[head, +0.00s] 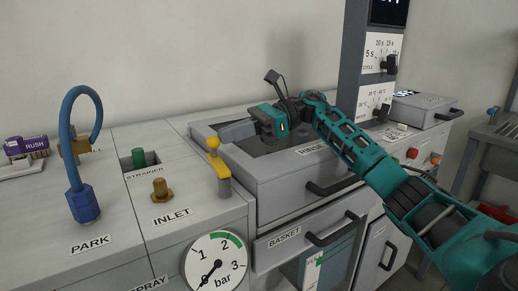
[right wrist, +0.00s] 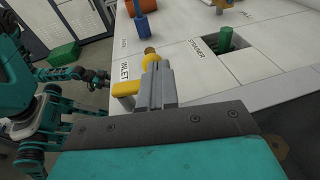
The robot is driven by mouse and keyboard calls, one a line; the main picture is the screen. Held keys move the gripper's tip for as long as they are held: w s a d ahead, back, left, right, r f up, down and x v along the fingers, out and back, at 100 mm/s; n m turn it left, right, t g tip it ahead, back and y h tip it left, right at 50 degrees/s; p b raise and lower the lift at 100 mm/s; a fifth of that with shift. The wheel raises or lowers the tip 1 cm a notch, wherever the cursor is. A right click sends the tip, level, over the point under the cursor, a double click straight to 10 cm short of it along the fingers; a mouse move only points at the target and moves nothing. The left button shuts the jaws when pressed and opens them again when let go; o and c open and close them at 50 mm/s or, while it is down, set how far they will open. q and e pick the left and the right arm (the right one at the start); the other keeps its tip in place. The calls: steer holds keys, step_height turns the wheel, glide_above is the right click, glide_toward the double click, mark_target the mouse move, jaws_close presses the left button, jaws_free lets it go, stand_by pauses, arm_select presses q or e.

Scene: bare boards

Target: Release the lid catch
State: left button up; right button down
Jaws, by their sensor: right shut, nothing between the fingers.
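A yellow lever (head: 218,167) with a ball knob stands upright at the left edge of the RINSE tank (head: 282,178). No label marks it as the lid catch. Its yellow part also shows in the right wrist view (right wrist: 126,88), beside my fingers. My right gripper (head: 236,130) reaches in from the right, over the tank's opening, with its fingers pointing left. It is shut and empty, a little above and to the right of the knob. In the right wrist view its fingers (right wrist: 155,85) lie together; I cannot tell whether they touch the yellow part. My left gripper is not in view.
A brass INLET fitting (head: 160,188), a green STRAINER knob (head: 138,157) and a blue hooked hose (head: 84,203) stand on the left worktop. A gauge (head: 215,262) is on the front. A grey column (head: 361,65) with dials rises behind my right forearm, beside a grey box (head: 422,108).

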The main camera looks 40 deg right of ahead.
steer(key=shift+w+a, duration=0.4)
steer(key=shift+a, duration=0.2)
stand_by(0.3)
steer(key=p+v, duration=0.1)
steer(key=v, duration=1.1)
steer(key=shift+d+r, duration=0.1)
steer(key=shift+d, duration=0.45)
steer(key=shift+s, duration=0.15)
